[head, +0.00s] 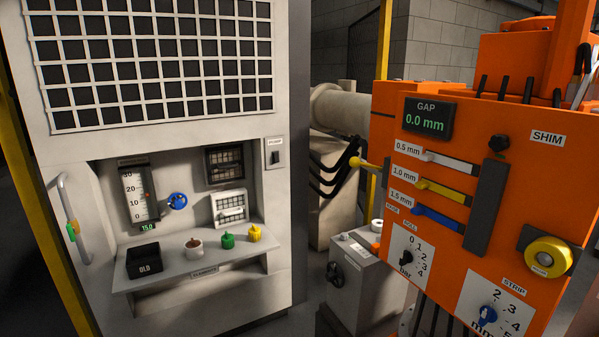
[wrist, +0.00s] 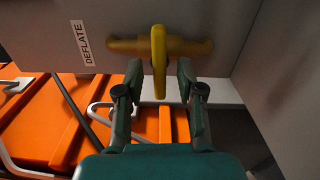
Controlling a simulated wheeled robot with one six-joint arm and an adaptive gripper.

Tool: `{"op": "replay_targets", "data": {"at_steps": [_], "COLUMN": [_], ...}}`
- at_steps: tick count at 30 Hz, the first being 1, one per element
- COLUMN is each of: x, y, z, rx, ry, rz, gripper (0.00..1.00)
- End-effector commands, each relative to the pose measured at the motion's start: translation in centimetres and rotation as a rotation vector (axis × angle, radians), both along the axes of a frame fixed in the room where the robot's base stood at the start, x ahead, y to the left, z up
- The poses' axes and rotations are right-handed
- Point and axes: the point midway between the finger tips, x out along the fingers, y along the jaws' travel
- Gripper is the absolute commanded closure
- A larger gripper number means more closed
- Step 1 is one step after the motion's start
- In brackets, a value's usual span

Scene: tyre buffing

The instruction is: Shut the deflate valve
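The deflate valve shows in the wrist view as a yellow lever handle (wrist: 158,50) on a grey panel. The handle points up and down in the picture, across a darker yellow horizontal pipe or body (wrist: 190,47) behind it. A white DEFLATE label (wrist: 83,43) is to its left, turned sideways. My gripper (wrist: 159,76) is open. Its two dark green fingers are on either side of the handle's lower part, with a visible gap on each side. My gripper does not show in the head view, and I cannot make out the deflate valve there.
In the wrist view, orange machinery (wrist: 40,110) with hoses lies behind on the left, and a grey panel (wrist: 285,70) is close on the right. The head view shows a grey cabinet (head: 215,300) and an orange control panel (head: 475,165).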

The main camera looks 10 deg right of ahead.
Motion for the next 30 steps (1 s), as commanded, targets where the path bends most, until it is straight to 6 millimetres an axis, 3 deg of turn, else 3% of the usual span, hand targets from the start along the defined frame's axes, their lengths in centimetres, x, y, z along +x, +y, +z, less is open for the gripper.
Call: {"op": "replay_targets", "data": {"at_steps": [13, 30], "x": [-1.8, -2.3], "y": [4.2, 5.6], "z": [-0.1, -0.1], "rx": [0.0, 0.001], "ry": [0.002, 0.001], "rz": [0.0, 0.001], "gripper": [0.62, 0.62]}}
